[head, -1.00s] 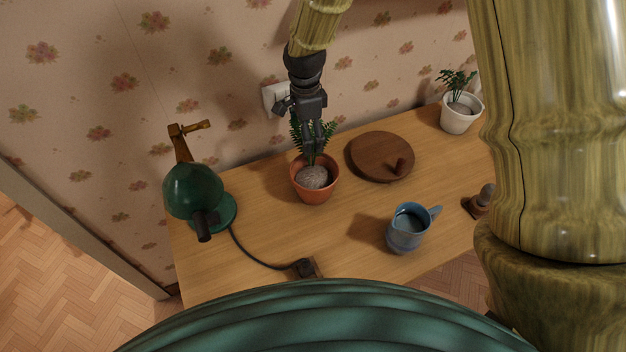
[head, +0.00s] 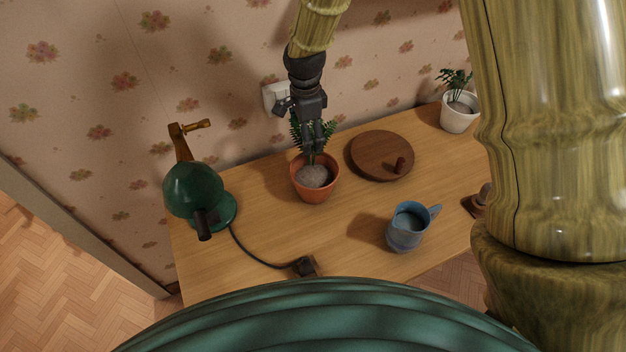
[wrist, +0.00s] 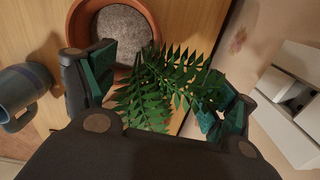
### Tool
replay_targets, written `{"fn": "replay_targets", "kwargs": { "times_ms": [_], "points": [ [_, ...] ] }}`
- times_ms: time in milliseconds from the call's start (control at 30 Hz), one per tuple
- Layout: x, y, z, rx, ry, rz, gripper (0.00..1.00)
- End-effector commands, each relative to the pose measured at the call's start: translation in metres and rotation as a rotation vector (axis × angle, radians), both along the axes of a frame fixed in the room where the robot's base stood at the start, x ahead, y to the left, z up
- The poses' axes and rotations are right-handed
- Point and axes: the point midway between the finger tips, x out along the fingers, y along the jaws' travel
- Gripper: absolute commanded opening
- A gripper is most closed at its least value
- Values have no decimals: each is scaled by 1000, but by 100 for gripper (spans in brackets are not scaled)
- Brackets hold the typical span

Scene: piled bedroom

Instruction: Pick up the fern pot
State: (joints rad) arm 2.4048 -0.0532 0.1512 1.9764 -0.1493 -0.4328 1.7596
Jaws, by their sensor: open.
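The fern pot is a terracotta pot (head: 318,192) with grey gravel and green fronds, upright on the wooden desk. My gripper (head: 317,143) points down among the fronds, above the back of the pot. In the wrist view the pot's orange rim (wrist: 77,30) is at the top, beyond the left finger. Fern fronds (wrist: 165,85) fill the space between the spread fingers of my gripper (wrist: 160,90). The gripper is open and the pot is not between its fingers. Part of the fern is hidden by the gripper in the head view.
A green lamp (head: 193,190) stands left, its cord running to a small block (head: 305,267). A round wooden lid (head: 375,150) lies right of the pot, a blue jug (head: 405,235) in front. A white plant pot (head: 458,117) stands at back right. A wall socket (head: 273,97) is behind.

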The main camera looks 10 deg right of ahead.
Motion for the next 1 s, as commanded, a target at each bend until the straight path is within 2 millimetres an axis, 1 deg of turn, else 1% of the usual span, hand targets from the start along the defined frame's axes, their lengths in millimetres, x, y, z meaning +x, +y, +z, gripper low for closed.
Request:
{"fn": "replay_targets", "kwargs": {
  "times_ms": [33, 67, 100, 167, 200, 267, 300, 367, 500, 867, 1000],
  "points": [
    [0, 0, 0, 0, 0, 0, 85],
    [0, 0, 0, 0, 0, 0, 80],
    [0, 0, 0, 0, 0, 0, 73],
    [0, 0, 0, 0, 0, 0, 62],
    [0, 0, 0, 0, 0, 0, 54],
    [0, 0, 0, 0, 0, 0, 43],
    [0, 0, 0, 0, 1, 0, 36],
    [0, 0, 0, 0, 1, 0, 25],
    [0, 0, -1, 0, 1, 0, 0],
    [0, 0, 1, 0, 0, 0, 0],
    [1, 0, 7, 0, -2, 0, 0]
  ]
}}
